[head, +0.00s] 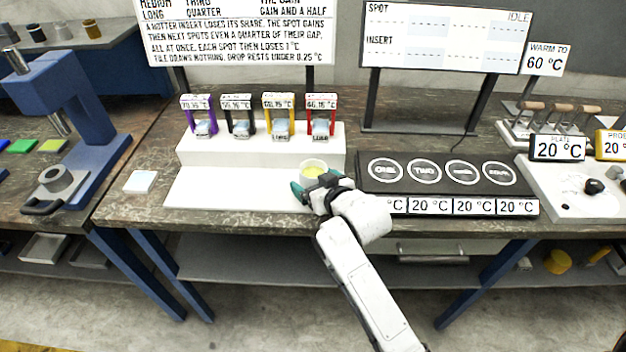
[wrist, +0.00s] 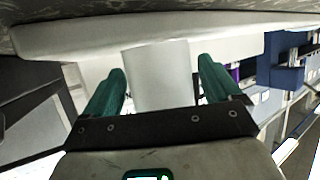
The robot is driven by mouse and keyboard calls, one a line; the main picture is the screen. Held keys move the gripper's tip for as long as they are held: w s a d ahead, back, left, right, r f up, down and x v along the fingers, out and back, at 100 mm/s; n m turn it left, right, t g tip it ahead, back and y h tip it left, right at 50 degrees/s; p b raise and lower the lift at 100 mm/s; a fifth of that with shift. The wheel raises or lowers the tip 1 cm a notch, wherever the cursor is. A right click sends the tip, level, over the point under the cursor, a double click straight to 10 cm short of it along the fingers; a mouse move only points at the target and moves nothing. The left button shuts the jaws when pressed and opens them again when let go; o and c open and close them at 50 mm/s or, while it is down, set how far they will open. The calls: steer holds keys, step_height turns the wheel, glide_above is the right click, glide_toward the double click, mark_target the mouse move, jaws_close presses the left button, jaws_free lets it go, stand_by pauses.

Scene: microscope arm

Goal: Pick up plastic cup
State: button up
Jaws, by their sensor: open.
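In the wrist view the cup (wrist: 156,76) shows as a pale cylinder between the two green fingers. My gripper (head: 312,190) is open, with a finger on either side of the cup. In the wrist view a gap shows between the cup and each finger of my gripper (wrist: 160,85). My wrist hides the cup's lower right part in the head view.
The white stand (head: 230,190) has a raised back step with several coloured frames showing temperatures. A black panel (head: 445,177) with several marked round spots lies close to the right of my gripper. A small white block (head: 141,182) lies at left. A blue press (head: 85,120) stands further left.

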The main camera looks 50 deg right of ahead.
steer(key=shift+w, duration=0.15)
steer(key=c, duration=1)
steer(key=shift+c, duration=0.4)
